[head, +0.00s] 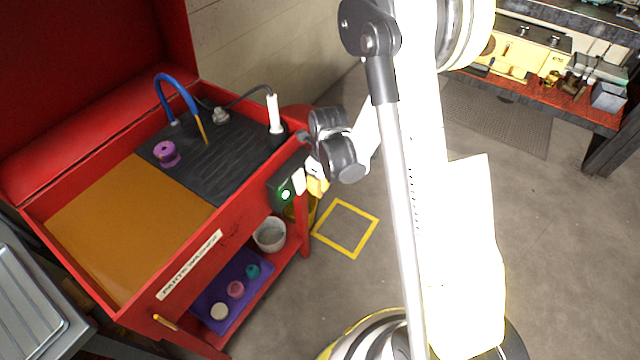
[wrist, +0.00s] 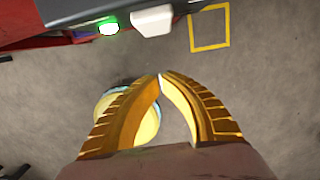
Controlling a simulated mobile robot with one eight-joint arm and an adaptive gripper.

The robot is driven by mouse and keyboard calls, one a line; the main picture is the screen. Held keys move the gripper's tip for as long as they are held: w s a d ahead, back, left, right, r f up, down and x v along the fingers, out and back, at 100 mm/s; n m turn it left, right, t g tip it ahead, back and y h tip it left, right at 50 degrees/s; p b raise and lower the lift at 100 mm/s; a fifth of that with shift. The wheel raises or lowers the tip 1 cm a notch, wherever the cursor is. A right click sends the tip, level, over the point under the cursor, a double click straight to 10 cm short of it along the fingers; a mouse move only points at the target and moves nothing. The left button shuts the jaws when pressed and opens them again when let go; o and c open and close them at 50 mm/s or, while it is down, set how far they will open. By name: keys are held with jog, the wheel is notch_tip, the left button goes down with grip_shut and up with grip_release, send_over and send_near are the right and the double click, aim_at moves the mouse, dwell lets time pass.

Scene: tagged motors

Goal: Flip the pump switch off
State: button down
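The red parts washer (head: 205,240) stands at the left in the head view. A dark switch box (head: 277,197) is on its front side near the right corner, with a lit green lamp (head: 286,195) and a white switch lever (head: 299,181). In the wrist view the lamp (wrist: 108,28) glows green, and the white lever (wrist: 152,20) sticks out beside it at the top. My gripper (head: 318,187) is just right of the lever in the head view. In the wrist view its yellow fingers (wrist: 160,77) meet at the tips, empty, with a visible gap to the lever.
A blue hose (head: 178,92) and purple spool (head: 166,153) are on the washer top. A white bucket (head: 269,234) and purple tray (head: 232,290) are on its lower shelf. A round yellow container (wrist: 146,122) is below my fingers. Floor is clear around the yellow square (head: 346,229).

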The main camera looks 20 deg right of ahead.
aim_at(300, 182)
jog(key=shift+w+a+f+b, duration=0.55)
jog(key=shift+w+a+f, duration=0.1)
jog(key=shift+w+f, duration=0.2)
jog(key=shift+w+a+f+b, duration=0.5)
jog(key=shift+w+a+f, duration=0.1)
jog(key=shift+w+f, duration=0.2)
